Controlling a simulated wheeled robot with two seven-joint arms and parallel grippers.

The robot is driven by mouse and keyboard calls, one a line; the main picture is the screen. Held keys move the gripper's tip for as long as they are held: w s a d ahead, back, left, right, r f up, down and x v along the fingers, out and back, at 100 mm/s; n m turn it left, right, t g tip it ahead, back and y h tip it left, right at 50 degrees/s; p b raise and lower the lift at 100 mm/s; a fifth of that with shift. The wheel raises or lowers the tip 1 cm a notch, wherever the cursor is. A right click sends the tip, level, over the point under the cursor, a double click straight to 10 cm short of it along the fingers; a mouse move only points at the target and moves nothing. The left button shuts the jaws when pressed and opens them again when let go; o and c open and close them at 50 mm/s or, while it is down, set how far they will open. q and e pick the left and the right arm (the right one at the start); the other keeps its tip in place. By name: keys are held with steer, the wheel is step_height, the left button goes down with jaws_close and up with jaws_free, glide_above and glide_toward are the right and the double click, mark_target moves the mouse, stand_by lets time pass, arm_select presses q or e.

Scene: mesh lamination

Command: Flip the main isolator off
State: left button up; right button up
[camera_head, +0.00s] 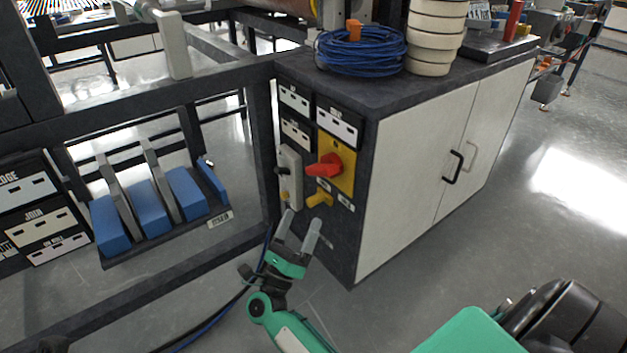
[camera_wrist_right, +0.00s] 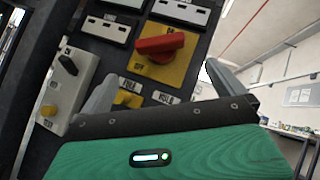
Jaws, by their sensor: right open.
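The main isolator is a red rotary handle (camera_head: 325,165) on a yellow plate (camera_head: 347,176), on the end panel of the dark cabinet. In the right wrist view the red handle (camera_wrist_right: 160,44) lies roughly level across its yellow plate, above my fingers. My right gripper (camera_head: 301,232) is open and empty, in front of the panel and below the red handle, apart from it. In the right wrist view its two fingers (camera_wrist_right: 165,95) spread wide, with the left finger in front of part of the panel. My left gripper is not in view.
A smaller yellow knob (camera_head: 320,198) sits just below the isolator. A grey box with a black switch (camera_head: 283,171) is to its left. The cabinet (camera_head: 430,165) carries a blue cable coil (camera_head: 362,58) and stacked white rings (camera_head: 436,35). Blue blocks (camera_head: 148,208) stand on a rack at left.

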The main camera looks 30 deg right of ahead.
mark_target(318, 176)
steer(key=b+x, duration=0.1)
steer(key=x, duration=1.2)
steer(key=shift+w+d+r, duration=0.15)
steer(key=shift+r, duration=0.05)
steer(key=shift+c, duration=0.2)
steer(key=c, duration=0.8)
